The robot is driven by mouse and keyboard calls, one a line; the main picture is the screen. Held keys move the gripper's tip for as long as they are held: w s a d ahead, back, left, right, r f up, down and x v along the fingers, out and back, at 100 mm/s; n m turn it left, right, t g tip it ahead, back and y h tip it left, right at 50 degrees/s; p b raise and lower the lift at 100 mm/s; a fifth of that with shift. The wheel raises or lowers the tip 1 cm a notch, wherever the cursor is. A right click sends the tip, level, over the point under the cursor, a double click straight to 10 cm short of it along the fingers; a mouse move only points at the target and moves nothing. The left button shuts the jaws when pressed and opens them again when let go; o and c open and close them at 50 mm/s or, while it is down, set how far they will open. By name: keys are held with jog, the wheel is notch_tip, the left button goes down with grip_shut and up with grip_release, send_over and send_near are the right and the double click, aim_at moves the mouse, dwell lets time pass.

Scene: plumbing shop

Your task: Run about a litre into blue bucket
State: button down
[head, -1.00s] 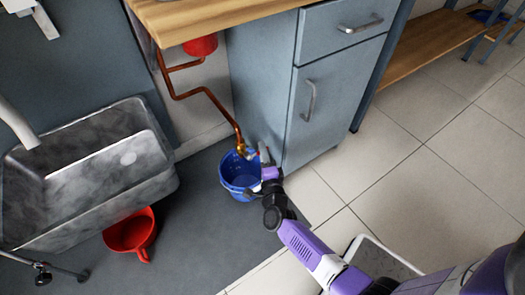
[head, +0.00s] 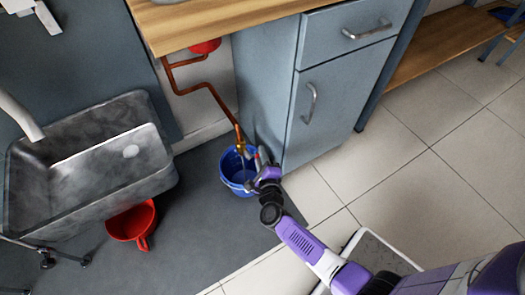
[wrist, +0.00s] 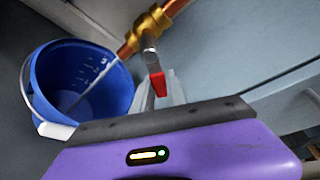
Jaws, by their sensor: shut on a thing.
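The blue bucket (head: 237,185) stands upright on the dark floor below the brass tap (head: 240,143) on a copper pipe. In the wrist view the bucket (wrist: 50,75) has pale level marks inside and a white handle grip (wrist: 55,130). A thin pale stream (wrist: 90,90) runs from the brass tap (wrist: 150,27) into it. My gripper (head: 262,162) is at the tap, just right of the bucket. It is shut on the tap's red lever (wrist: 158,84), whose end shows between the fingers. The water level against the marks is not clear.
A grey cabinet (head: 335,90) stands close to the right of the tap, under a wooden worktop (head: 235,18). Tiled floor (head: 400,190) at right is clear.

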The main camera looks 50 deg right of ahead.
jog(key=shift+a+f+m+y, duration=0.3)
jog(key=shift+f+m+y, duration=0.1)
jog(key=shift+m, duration=0.2)
jog(key=c, duration=1.3)
grip_release()
jog(key=shift+c, duration=0.2)
jog(key=p+v, duration=0.2)
jog(key=v, duration=0.5)
jog(key=shift+s+a+p, duration=0.25)
jog(key=shift+p, duration=0.15)
jog(key=shift+r, duration=0.15)
dwell(4.2)
